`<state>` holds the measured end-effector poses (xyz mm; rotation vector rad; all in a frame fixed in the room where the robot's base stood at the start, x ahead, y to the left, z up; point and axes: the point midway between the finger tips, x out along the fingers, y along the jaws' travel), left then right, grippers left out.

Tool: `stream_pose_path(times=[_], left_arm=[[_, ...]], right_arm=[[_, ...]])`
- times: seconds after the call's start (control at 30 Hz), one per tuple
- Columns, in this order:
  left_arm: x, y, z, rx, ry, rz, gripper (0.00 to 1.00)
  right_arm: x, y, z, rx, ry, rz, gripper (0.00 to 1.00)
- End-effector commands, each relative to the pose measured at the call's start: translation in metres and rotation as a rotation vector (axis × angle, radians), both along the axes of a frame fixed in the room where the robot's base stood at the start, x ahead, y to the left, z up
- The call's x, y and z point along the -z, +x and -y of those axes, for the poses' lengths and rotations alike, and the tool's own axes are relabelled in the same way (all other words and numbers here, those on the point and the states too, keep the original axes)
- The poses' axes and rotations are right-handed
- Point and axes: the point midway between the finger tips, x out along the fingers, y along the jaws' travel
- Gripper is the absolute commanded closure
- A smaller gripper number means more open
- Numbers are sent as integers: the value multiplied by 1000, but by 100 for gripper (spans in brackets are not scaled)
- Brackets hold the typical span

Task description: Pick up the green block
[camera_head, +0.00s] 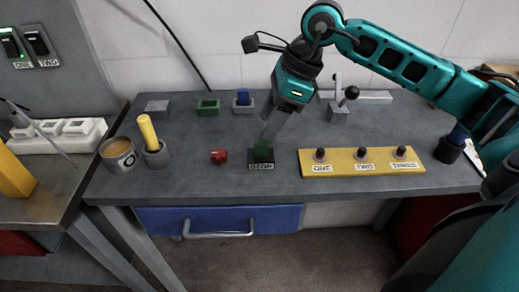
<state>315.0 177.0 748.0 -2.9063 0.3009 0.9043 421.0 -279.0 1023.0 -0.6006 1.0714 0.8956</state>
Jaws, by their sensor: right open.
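A small upright green block (262,151) stands on a dark base (260,166) with a white label that seems to read "STOP", near the middle front of the grey table. Whether the fingertips touch the block cannot be told. My left gripper is not in view.
A red block (219,156) lies left of the green one. A yellow panel (335,157) with several knobs is at right. Behind are a green square tray (208,106) and a blue block (243,97) in a grey holder. A mug (118,155) stands at left.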

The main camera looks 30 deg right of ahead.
Motion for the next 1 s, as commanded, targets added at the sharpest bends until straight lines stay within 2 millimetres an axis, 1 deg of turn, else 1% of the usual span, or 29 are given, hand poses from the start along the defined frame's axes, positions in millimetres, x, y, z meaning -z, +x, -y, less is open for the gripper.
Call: stream_pose_path(times=[0.03, 0.27, 0.4, 0.5, 0.63, 0.83, 0.87, 1.0], left_arm=[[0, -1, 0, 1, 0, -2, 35], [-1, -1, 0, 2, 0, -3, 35], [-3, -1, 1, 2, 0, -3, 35], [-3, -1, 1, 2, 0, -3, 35], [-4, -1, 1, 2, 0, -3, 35], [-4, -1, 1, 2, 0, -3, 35], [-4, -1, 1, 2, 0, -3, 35], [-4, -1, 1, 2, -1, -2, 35]], right_arm=[[6, 1, -3, -1, 2, -1, 50], [23, 3, -7, -1, 3, -3, 50], [45, 3, -11, -1, 2, -3, 50], [57, 6, -15, 0, 4, -1, 50], [65, 8, -18, 1, 3, 0, 50], [65, 8, -18, 0, 3, 2, 50], [65, 8, -18, 0, 3, 2, 52], [65, 8, -18, 0, 3, 2, 65]])
